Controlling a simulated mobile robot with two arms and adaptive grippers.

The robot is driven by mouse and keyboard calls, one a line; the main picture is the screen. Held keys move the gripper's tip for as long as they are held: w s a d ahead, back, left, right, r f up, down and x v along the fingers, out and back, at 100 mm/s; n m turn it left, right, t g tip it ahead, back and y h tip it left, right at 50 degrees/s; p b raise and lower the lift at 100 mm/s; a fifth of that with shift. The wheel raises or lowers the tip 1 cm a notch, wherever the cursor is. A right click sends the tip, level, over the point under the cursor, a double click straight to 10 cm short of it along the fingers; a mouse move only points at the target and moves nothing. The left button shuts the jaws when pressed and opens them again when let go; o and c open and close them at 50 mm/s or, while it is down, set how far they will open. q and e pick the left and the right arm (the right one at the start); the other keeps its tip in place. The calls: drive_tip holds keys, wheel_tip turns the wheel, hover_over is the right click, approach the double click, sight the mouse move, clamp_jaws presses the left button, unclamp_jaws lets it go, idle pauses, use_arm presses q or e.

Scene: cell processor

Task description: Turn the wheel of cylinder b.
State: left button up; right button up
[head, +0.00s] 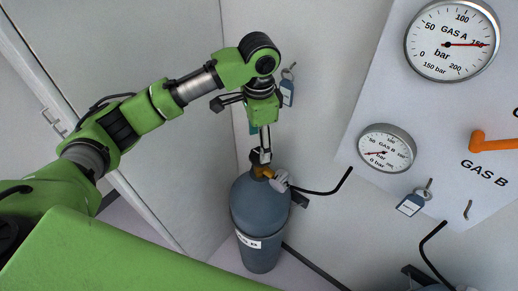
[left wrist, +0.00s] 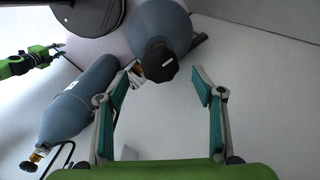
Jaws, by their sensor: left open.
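Cylinder b (head: 262,212) is a blue-grey gas bottle standing by the wall, with a partly readable white label ending in B. Its dark wheel (head: 257,157) sits above a brass valve (head: 264,171), partly hidden by my gripper. My left gripper (head: 264,152) points down at the wheel from above. In the left wrist view the black wheel (left wrist: 160,62), with a white mark, shows between and beyond the open fingers (left wrist: 166,84). I cannot tell whether a finger touches it. A green arm with a small dark gripper (left wrist: 48,52), seemingly my right, shows at the far left there.
A second cylinder (left wrist: 78,105) with a brass valve stands apart in the left wrist view. A grey connector (head: 281,181) and black hose (head: 325,190) leave cylinder b's valve. The wall panel has a Gas A gauge (head: 451,43), Gas B gauge (head: 386,149) and orange handle (head: 495,143).

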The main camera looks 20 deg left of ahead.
use_arm(q)
wheel_tip(320, 180, up, 7)
idle(0.3)
idle(0.5)
